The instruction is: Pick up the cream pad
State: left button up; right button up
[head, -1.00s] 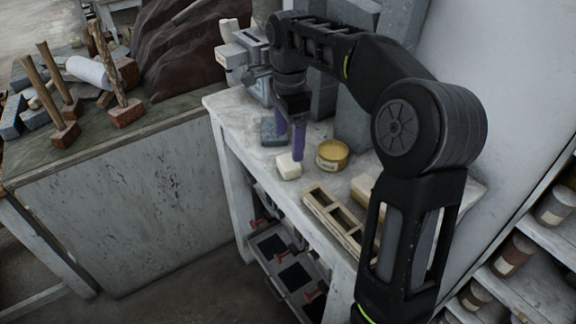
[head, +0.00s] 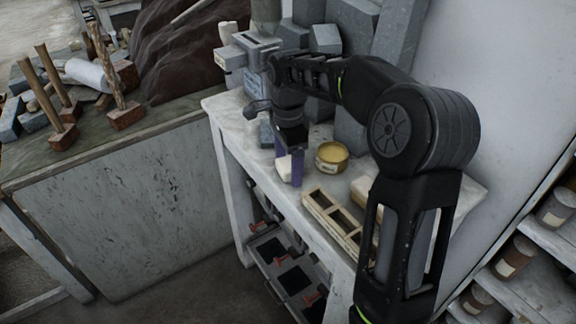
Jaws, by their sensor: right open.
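The cream pad (head: 284,168) is a small pale block on the light workbench (head: 228,107), near its front edge. My right gripper (head: 289,161) points down at it with open purple fingers. One finger is just right of the pad and the other shows behind it. The fingers are at about the pad's height and partly cover it. I cannot tell whether they touch it. My left gripper is not in view.
A round yellow tin (head: 332,157) stands close to the right of the fingers. A wooden slotted frame (head: 331,220) lies nearer on the bench. A dark blue-grey block (head: 266,134) sits behind the pad, and large grey blocks (head: 325,39) stand at the back.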

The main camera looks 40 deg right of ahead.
jog(key=shift+f, duration=0.25)
jog(key=shift+c, duration=0.2)
jog(key=c, duration=1.4)
